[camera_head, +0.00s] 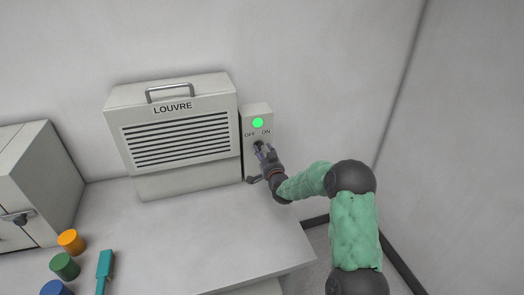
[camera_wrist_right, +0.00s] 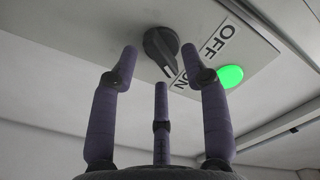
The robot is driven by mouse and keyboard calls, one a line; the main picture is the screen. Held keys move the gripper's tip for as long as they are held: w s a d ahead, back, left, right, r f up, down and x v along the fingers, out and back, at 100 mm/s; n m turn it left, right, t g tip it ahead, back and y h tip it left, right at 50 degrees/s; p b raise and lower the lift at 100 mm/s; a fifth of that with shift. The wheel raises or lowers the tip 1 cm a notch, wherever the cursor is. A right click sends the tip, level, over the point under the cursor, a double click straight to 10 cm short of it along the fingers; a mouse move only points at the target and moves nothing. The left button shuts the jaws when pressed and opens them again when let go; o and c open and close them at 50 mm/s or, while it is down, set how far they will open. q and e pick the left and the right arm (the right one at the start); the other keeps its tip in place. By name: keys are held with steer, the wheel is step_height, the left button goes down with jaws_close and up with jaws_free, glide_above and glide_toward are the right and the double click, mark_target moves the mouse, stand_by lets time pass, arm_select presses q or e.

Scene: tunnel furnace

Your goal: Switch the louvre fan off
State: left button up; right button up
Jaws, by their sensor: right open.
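The louvre fan (camera_head: 180,130) is a pale box with dark slats and a top handle, standing on the bench against the back wall. Beside it on the right is a switch box (camera_head: 258,110) with OFF and ON labels and a lit green lamp (camera_head: 258,123). The lamp also shows in the right wrist view (camera_wrist_right: 231,76). The dark rotary knob (camera_wrist_right: 160,44) has its pointer end toward the ON label. My right gripper (camera_head: 264,149) is open in front of the knob, partly hiding it in the head view. In the wrist view its fingers (camera_wrist_right: 165,78) are spread below the knob, apparently empty. My left gripper is out of view.
A pale cabinet (camera_head: 42,165) stands at the left. The bench middle (camera_head: 200,235) is clear. A wall rises at the right.

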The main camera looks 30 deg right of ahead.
steer(key=shift+x, duration=0.9)
jaws_close()
